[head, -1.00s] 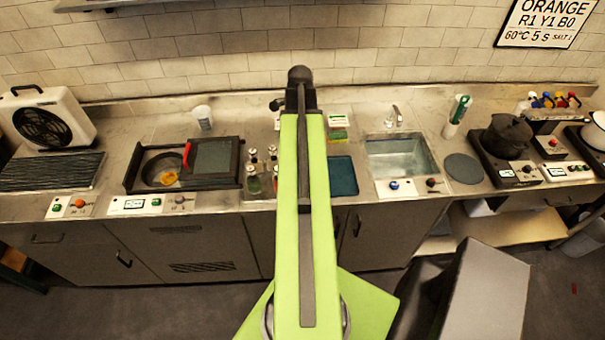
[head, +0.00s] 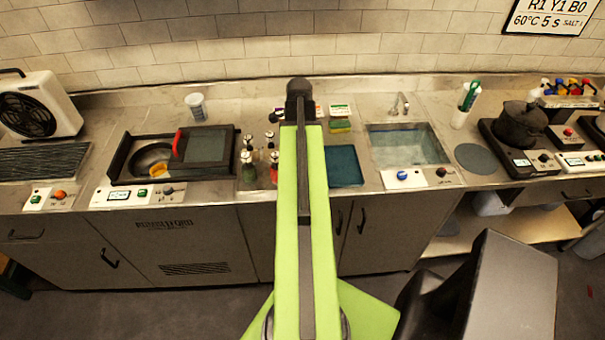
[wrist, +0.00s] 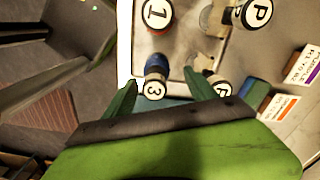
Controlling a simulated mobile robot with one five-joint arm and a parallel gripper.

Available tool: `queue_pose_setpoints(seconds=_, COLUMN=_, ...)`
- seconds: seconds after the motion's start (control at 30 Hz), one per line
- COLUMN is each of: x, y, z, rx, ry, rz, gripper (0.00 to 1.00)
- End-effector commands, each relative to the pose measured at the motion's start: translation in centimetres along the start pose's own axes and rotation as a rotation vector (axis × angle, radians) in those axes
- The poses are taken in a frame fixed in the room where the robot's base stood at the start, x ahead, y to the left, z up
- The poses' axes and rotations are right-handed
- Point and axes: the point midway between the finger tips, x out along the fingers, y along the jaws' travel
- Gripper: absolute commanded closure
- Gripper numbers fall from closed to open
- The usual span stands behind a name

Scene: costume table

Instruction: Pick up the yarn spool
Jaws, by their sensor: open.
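No thing in view is clearly a yarn spool. A small yellow-orange item (head: 158,170) lies in the round basin on the left of the counter in the head view; I cannot tell whether it is yarn. My gripper (wrist: 160,92) is open, with its two green fingertips apart in the wrist view. A bottle with a white cap marked 3 (wrist: 154,88) shows between and beyond the fingertips; nothing is visibly held. In the head view my raised arm hides the gripper's fingers and part of the counter.
Several capped bottles (head: 248,167) stand left of my arm. A white cup (head: 196,107) stands behind the basin. A blue tray (head: 343,166) and a sink (head: 405,146) lie to the right. A dark pot (head: 520,124) sits farther right; a fan (head: 38,108) stands far left.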

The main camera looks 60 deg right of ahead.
Motion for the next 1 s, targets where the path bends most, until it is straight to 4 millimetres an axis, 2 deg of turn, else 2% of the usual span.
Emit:
queue_pose_setpoints(seconds=0.2, x=4.0, y=0.8, z=-0.2, rx=0.001, ry=0.0, rz=0.0, gripper=0.34)
queue_pose_setpoints(seconds=0.3, x=5.2, y=0.7, z=-0.2, rx=0.0, ry=0.0, rz=0.0, gripper=0.34)
queue_pose_setpoints(seconds=0.57, x=4.9, y=0.7, z=-0.1, rx=0.0, ry=0.0, rz=0.0, gripper=0.35)
queue_pose_setpoints(seconds=1.0, x=4.9, y=0.7, z=-0.1, rx=-0.001, ry=0.0, rz=0.0, gripper=0.93)
